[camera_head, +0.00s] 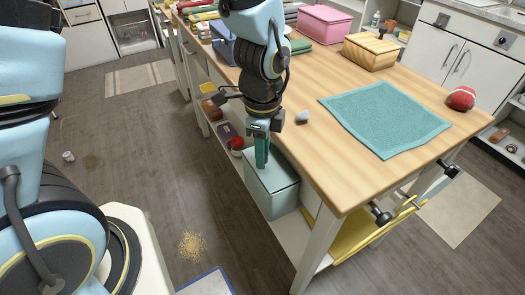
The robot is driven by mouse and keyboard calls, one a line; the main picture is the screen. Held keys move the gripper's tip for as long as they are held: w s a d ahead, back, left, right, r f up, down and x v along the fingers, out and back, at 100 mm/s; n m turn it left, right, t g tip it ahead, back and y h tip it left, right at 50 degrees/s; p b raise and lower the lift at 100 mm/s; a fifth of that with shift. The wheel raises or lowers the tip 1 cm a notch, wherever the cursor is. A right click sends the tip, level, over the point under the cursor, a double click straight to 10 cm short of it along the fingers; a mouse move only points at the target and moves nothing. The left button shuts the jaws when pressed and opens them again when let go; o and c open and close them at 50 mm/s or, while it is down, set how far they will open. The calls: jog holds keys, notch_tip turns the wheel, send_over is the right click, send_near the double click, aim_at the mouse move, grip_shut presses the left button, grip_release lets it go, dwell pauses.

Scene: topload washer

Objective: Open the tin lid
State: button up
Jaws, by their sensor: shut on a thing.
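The tin appears to be the pale grey-green box (271,199), low at the near left side of the wooden table. Its lid (284,178) lies on top and looks closed or nearly so. My gripper (261,164) points down from above at the lid's back left part. Its teal fingers are together and shut on the lid. The exact grip point is hidden by the fingers.
A wooden table (330,165) stands right of my gripper, its edge close to my arm. It bears a teal cloth (385,118), a wooden box (370,52), a pink box (323,24) and a small grey object (302,117). The floor at left is mostly clear.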

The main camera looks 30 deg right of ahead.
grip_shut()
dwell(0.8)
